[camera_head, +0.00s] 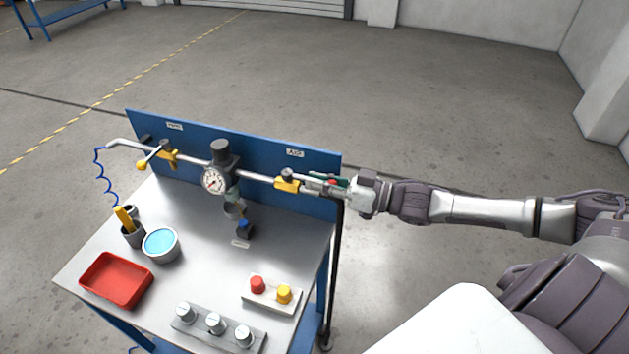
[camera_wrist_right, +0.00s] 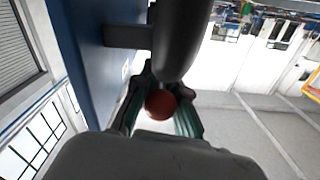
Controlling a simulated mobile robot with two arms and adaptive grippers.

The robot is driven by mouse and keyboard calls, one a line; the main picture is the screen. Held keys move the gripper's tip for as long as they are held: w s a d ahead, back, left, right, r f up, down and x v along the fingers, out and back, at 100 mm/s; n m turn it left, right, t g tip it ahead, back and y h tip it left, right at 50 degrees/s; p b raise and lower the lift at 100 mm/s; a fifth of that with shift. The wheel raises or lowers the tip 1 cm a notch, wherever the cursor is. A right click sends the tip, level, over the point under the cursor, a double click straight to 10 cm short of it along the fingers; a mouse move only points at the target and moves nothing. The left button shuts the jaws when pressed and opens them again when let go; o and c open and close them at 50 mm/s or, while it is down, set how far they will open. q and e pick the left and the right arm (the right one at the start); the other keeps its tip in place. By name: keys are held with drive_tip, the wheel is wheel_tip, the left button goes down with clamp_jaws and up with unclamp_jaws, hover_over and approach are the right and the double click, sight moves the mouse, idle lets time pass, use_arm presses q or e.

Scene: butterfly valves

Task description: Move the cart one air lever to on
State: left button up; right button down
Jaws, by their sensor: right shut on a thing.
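The cart's blue back panel (camera_head: 270,156) carries a pipe with a yellow valve (camera_head: 287,184) at its right end, under a small label (camera_head: 295,153) that seems to read AIR. My right gripper (camera_head: 333,182) comes in from the right, just right of this valve. In the right wrist view, a red ball knob (camera_wrist_right: 160,104) sits between the green-edged fingers of the right gripper (camera_wrist_right: 160,110). The fingers are closed around it. The lever's shaft is mostly hidden by the gripper, so its exact angle is hard to tell. My left gripper is out of view.
A second yellow valve (camera_head: 168,156) with a yellow-knobbed lever is at the pipe's left. A pressure gauge (camera_head: 214,180) is between them. The cart top holds a red tray (camera_head: 116,281), a blue-filled bowl (camera_head: 160,243) and a button box (camera_head: 271,293). Floor behind is clear.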

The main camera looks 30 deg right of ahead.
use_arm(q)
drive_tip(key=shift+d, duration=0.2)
use_arm(e)
drive_tip(key=shift+f, duration=0.2)
drive_tip(key=c, duration=1.4)
unclamp_jaws()
drive_tip(key=shift+s+d, duration=0.1)
drive_tip(key=shift+o, duration=0.9)
drive_tip(key=shift+s+d, duration=0.1)
drive_tip(key=shift+d, duration=0.1)
drive_tip(key=shift+s+d+r, duration=0.15)
drive_tip(key=shift+s, duration=0.15)
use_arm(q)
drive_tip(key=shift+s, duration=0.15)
use_arm(e)
drive_tip(key=v, duration=1.1)
drive_tip(key=shift+s+d, duration=0.25)
drive_tip(key=shift+d, duration=0.05)
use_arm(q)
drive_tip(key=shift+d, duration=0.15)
use_arm(e)
drive_tip(key=shift+s, duration=0.1)
